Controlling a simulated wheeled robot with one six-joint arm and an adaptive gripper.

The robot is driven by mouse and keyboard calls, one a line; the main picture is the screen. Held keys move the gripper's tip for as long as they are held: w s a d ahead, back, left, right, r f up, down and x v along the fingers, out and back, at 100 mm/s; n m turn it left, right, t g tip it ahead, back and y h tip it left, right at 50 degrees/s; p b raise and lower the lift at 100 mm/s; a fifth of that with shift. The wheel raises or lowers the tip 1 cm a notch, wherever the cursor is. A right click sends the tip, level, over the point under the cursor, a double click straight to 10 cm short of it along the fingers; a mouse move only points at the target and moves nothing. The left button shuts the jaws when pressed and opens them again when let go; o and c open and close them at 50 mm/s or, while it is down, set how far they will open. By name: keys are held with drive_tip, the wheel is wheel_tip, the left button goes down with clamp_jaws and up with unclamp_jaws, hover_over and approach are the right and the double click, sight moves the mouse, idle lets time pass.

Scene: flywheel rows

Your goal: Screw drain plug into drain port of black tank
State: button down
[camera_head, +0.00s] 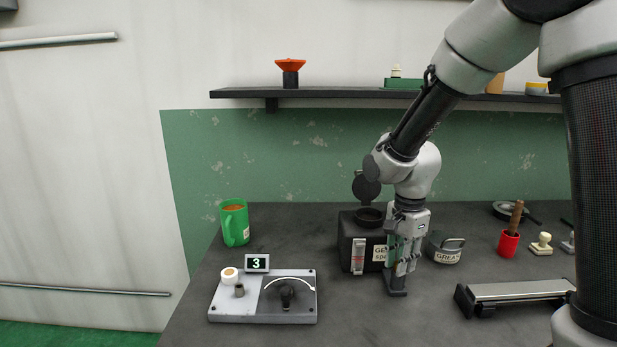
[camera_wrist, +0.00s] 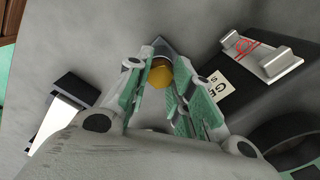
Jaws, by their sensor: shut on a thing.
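The black tank (camera_head: 347,231) stands on the dark bench with its round lid (camera_head: 366,188) tipped open above the filler neck. A white label and a gauge strip are on its front. My gripper (camera_head: 402,268) points down just right of the tank's front. In the wrist view my gripper (camera_wrist: 164,68) is shut on a brass-coloured drain plug (camera_wrist: 160,76) between the green-padded fingers. A dark piece (camera_wrist: 161,46) lies right at the fingertips. I cannot tell whether the plug touches a port. The plug is hidden in the head view, and I cannot make out the drain port.
A grey labelled container (camera_head: 446,247) stands close right of my gripper. A test plate (camera_head: 262,308) with a "3" display and a green mug (camera_head: 234,222) are at left. A metal-topped block (camera_head: 515,292) and red pot (camera_head: 508,243) are at right. A shelf (camera_head: 340,93) hangs behind.

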drive_tip(key=shift+m, duration=1.2)
drive_tip(key=m, duration=0.4)
drive_tip(key=shift+f+m, duration=0.1)
drive_tip(key=shift+m, duration=0.5)
drive_tip(key=m, duration=0.5)
